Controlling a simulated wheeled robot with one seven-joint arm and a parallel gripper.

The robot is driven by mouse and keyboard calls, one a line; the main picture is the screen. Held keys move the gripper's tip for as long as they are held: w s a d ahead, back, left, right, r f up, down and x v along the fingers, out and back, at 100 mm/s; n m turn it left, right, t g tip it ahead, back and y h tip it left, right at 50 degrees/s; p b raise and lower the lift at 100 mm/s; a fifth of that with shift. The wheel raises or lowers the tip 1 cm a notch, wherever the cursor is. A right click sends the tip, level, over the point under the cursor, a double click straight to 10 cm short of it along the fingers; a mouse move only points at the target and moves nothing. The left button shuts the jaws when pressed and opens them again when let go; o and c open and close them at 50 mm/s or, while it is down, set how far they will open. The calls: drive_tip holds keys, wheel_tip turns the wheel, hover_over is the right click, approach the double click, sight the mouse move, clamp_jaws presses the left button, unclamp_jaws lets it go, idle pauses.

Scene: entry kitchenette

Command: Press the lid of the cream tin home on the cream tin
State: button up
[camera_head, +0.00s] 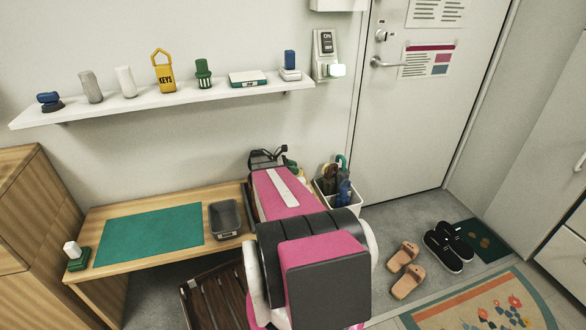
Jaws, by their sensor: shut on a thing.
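I cannot make out the cream tin or its lid in this view; my pink arm covers the right part of the wooden bench (160,261), and what lies behind it is hidden. My gripper is not visible, as the arm reaches away from the camera and blocks its far end. A dark, thin-framed shape and a small green thing (290,164) show just past the arm; I cannot tell what they are.
The bench holds a green mat (150,235), a grey tray (225,218) and a white-topped green item (75,256). A wall shelf (190,98) carries several small objects. An umbrella bin (351,204) stands right of the arm. Slippers (403,256) and shoes (448,246) lie on the floor.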

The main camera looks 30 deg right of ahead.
drive_tip(key=shift+f, duration=0.3)
drive_tip(key=o, duration=1)
